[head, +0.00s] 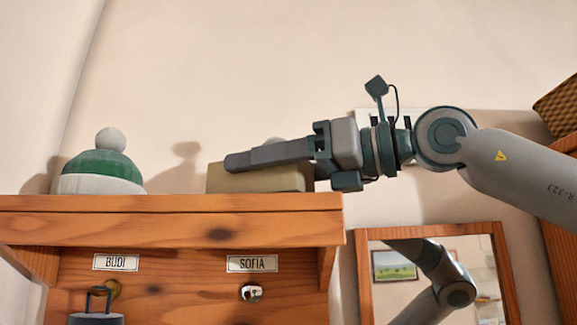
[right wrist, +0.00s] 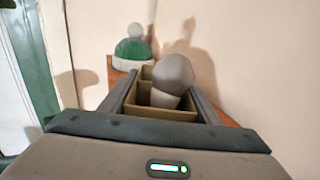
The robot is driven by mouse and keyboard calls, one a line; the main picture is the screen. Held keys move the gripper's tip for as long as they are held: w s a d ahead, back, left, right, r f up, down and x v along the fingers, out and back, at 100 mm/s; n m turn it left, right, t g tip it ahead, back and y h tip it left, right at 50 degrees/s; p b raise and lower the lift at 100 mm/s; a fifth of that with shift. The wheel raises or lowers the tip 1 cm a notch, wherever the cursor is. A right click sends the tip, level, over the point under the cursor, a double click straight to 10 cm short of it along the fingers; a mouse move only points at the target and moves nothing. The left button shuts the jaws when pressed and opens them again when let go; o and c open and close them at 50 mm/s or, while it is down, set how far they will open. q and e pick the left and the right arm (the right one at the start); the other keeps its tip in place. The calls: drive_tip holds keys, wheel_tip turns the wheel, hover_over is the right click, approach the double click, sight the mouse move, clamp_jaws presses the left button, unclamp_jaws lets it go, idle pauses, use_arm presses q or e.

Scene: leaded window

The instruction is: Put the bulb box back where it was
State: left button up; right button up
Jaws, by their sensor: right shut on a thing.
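The bulb box (head: 265,183) is an open tan box at the right end of the wooden shelf top (head: 170,205). In the right wrist view, the box (right wrist: 160,113) has inner dividers, and a grey bulb (right wrist: 175,75) stands up out of it. My right gripper (head: 235,162) reaches in from the right, level with the box, and is shut on it. In the right wrist view its fingers lie along both sides of the box. The near finger hides the box's upper part in the head view. Whether the box's base touches the shelf is hard to tell. My left gripper is out of view.
A green and white bobble hat (head: 100,168) sits on the shelf's left, with bare shelf between it and the box. Name labels BUDI (head: 116,262) and SOFIA (head: 252,264) and hooks are below. A wood-framed mirror (head: 508,275) hangs lower right, reflecting my arm.

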sight(307, 163)
drive_tip(key=shift+f, duration=0.2)
drive_tip(key=o, duration=0.7)
drive_tip(key=shift+b, duration=0.3)
drive_tip(key=o, duration=0.4)
drive_tip(key=shift+d, duration=0.15)
drive_tip(key=shift+r, duration=0.15)
drive_tip(key=shift+r+p, duration=0.1)
drive_tip(key=shift+p, duration=0.35)
drive_tip(key=shift+d, duration=0.1)
drive_tip(key=b+v, duration=0.4)
drive_tip(key=v, duration=0.6)
drive_tip(key=shift+v, duration=0.85)
